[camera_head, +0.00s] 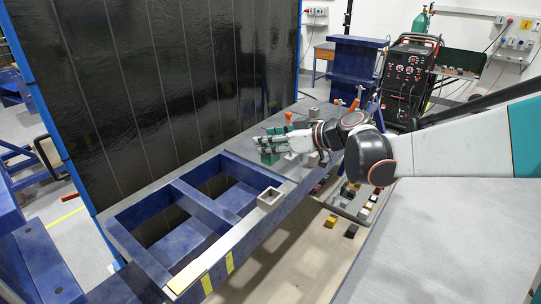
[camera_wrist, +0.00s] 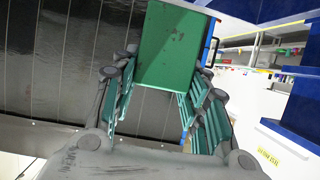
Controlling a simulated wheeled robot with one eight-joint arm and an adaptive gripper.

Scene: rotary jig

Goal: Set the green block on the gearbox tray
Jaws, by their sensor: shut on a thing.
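My gripper (camera_head: 269,144) is shut on a green block (camera_head: 270,158) and holds it over the far part of the blue jig frame. In the wrist view the green block (camera_wrist: 174,45) stands between the finger pads, its flat face toward the camera. In the head view the fingers cover part of the block. A grey tray (camera_head: 345,204) with several small coloured blocks lies below my arm, partly hidden by it. I cannot tell which of these is the gearbox tray.
The blue jig frame (camera_head: 205,207) has open gaps between its beams. A large dark panel (camera_head: 165,85) stands close behind it. A dark block (camera_head: 352,231) lies in front of the grey tray.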

